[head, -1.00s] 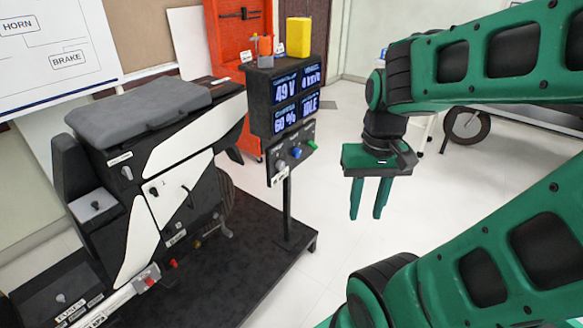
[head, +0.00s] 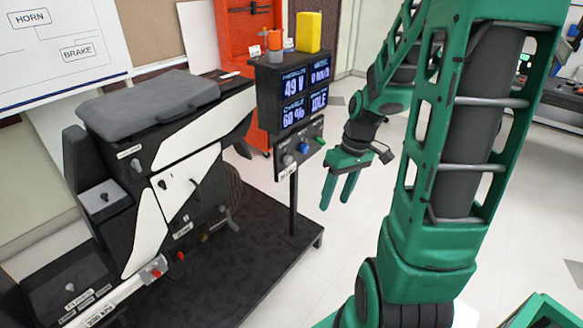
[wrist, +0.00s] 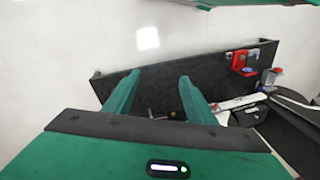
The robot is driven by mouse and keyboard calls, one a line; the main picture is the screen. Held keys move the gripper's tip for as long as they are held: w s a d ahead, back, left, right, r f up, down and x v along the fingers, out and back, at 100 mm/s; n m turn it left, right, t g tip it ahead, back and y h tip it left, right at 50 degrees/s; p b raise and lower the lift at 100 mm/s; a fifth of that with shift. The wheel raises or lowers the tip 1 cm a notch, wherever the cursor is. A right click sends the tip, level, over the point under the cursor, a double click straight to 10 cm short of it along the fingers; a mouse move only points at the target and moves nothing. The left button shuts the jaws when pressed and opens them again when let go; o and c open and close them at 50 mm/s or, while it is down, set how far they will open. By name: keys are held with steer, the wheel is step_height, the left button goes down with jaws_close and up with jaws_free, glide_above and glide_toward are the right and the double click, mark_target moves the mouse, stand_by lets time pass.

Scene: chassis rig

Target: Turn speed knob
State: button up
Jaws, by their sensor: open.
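The small control panel (head: 299,148) hangs below the display box on a black post. It carries a grey knob (head: 288,160) at left, a blue knob (head: 304,148) in the middle and a green one (head: 319,139) at right. Their labels are too small to read surely, so I cannot tell which is the speed knob. My gripper (head: 336,203) is open and empty, to the right of the panel and apart from it, with its fingers pointing down. In the wrist view its two green fingers (wrist: 158,85) stand apart with nothing between them; no knob shows there.
The display (head: 305,92) reads 49 V, 60 % and IDLE. A yellow block (head: 308,32) and an orange cup stand on its box. The black-and-white chassis rig (head: 170,170) stands on a dark platform (head: 265,235), left of the post.

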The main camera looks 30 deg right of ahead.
steer(key=w+a+f+n+t+y, duration=0.1)
steer(key=w+f+n+t+y, duration=0.2)
steer(key=w+f, duration=0.6)
steer(key=m+t+y, duration=0.1)
steer(key=m+t, duration=0.1)
steer(key=t, duration=1.2)
glide_toward(290, 163)
steer(key=x, duration=0.8)
steer(key=shift+a, duration=0.1)
steer(key=shift+c, duration=0.5)
steer(key=c, duration=0.9)
steer(key=shift+a, duration=0.3)
steer(key=shift+c, duration=0.2)
steer(key=shift+d+m, duration=0.25)
steer(key=shift+m, duration=0.15)
